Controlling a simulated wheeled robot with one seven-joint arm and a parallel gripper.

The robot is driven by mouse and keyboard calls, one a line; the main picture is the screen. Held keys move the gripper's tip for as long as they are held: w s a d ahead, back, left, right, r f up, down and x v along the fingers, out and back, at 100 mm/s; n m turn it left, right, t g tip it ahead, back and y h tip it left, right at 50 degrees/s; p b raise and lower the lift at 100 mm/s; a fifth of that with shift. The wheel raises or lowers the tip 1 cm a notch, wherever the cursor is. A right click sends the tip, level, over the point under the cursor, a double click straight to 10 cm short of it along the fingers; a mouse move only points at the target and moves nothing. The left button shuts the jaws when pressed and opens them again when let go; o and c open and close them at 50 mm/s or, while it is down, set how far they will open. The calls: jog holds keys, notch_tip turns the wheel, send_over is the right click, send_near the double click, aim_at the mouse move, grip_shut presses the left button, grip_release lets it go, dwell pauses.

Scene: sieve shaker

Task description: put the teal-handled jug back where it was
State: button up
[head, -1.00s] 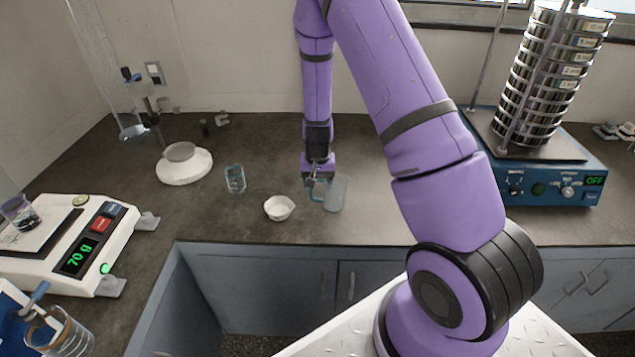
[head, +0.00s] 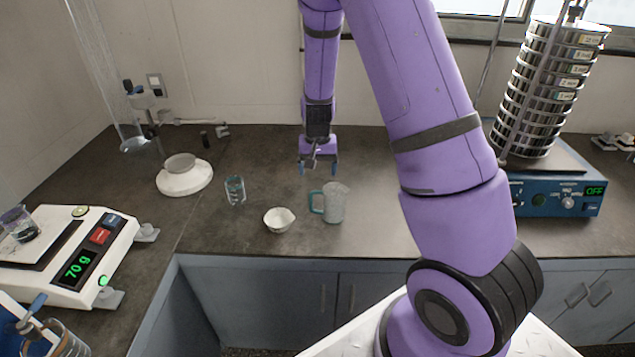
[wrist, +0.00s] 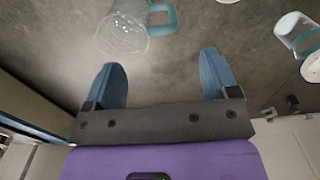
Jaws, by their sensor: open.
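The teal-handled jug (head: 335,203) is clear and stands upright on the dark counter near its front edge, its handle pointing left in the head view. In the wrist view the jug (wrist: 122,32) shows at the top with its teal handle, beyond the fingertips and clear of them. My gripper (head: 317,172) is above and behind the jug in the head view, apart from it. In the wrist view my gripper (wrist: 165,75) has its two blue fingers spread wide with nothing between them.
A white bowl (head: 279,220) and a glass beaker (head: 235,191) stand left of the jug. A white round stand (head: 184,177) is farther left. A balance (head: 75,255) reading 70 g sits at the left. The sieve shaker (head: 550,190) stands at the right.

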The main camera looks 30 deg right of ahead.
jog(key=s+a+r+n+t, duration=0.1)
jog(key=s+a+r, duration=0.15)
jog(key=r, duration=0.45)
jog(key=s+a+r+n+t+y, duration=0.1)
jog(key=s+r, duration=0.2)
jog(key=r, duration=0.4)
jog(key=s+a+r+n, duration=0.1)
jog(key=s+a+r, duration=0.15)
jog(key=r, duration=0.45)
jog(key=s+a+r+n+t, duration=0.1)
jog(key=s+r, duration=0.2)
jog(key=s, duration=0.4)
jog(key=s+r+n+t, duration=0.1)
jog(key=s+r, duration=0.3)
jog(key=s, duration=0.3)
jog(key=s+a+r+n+t+h, duration=0.1)
jog(key=s+r, duration=0.3)
jog(key=s, duration=0.3)
jog(key=shift+a, duration=0.35)
